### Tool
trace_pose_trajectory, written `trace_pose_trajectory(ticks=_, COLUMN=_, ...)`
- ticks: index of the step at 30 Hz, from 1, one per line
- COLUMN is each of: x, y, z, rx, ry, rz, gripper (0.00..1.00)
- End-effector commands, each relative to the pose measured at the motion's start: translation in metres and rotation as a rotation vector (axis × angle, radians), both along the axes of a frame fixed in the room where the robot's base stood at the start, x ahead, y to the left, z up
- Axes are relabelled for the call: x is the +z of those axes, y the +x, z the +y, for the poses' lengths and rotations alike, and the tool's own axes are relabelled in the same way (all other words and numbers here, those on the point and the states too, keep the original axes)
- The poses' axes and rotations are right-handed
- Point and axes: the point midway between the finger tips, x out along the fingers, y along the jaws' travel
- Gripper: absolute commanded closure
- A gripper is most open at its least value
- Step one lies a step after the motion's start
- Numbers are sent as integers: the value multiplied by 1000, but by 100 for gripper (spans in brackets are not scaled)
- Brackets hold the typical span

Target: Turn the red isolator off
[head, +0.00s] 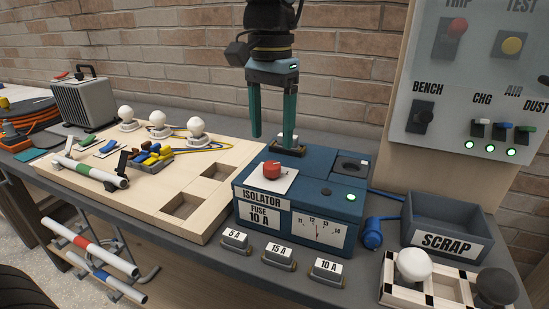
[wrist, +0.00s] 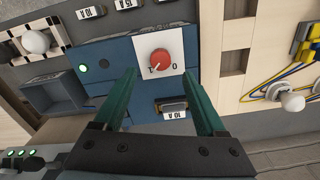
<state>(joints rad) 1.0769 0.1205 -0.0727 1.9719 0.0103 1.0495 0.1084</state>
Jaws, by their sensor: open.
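The red isolator knob (head: 272,169) sits on a white plate on top of the blue isolator box (head: 294,210). In the wrist view the red knob (wrist: 160,61) lies just beyond my fingertips, with marks 1 and 0 on its plate; I cannot tell clearly which mark it points to. My gripper (head: 272,140) is open and empty, its green fingers pointing down above the rear of the box. In the wrist view my gripper (wrist: 162,72) has one finger on each side of the white plate. A 10 A fuse (wrist: 173,107) sits in the box behind the knob.
A scrap bin (head: 445,225) and blue plug (head: 373,234) are at right. A wooden board with bulbs (head: 158,125) is at left, a wall panel (head: 470,80) at right.

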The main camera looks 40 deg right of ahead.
Motion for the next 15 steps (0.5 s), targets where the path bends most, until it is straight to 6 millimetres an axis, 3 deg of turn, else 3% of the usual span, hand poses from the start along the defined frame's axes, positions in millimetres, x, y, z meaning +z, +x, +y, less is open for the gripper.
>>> trace_pose_trajectory(ticks=9, x=-53, y=0, z=1, rx=0, ry=4, rz=2, gripper=26)
trace_pose_trajectory(ticks=15, x=-65, y=0, z=0, rx=0, ry=0, rz=0, gripper=26)
